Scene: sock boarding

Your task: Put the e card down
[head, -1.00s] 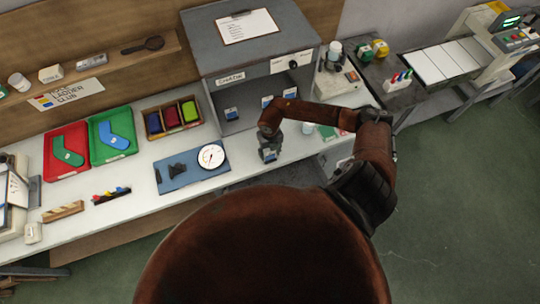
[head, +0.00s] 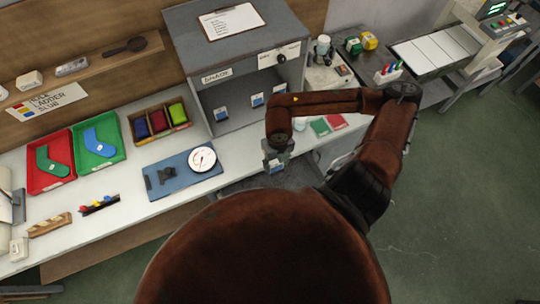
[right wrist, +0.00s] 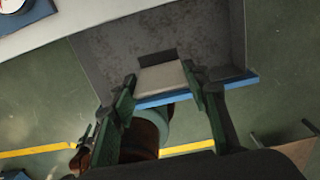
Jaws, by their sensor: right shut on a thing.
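My right gripper (head: 275,158) is shut on the e card, in front of the table's front edge and below the grey cabinet. In the right wrist view the gripper (right wrist: 158,88) shows its two green fingers on either side of the pale e card (right wrist: 160,78). A dark grey surface (right wrist: 110,50) with a blue edge lies behind and around the card. I cannot tell whether the card touches it. The card's lettering cannot be read. My left gripper is not in view.
The grey cabinet (head: 240,55) holds several blue-and-white tagged items. A blue mat (head: 160,188) with a dial lies left of the gripper. Red (head: 34,180) and green (head: 82,167) trays hold socks. Small green and red pieces (head: 320,127) lie on the table to the right.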

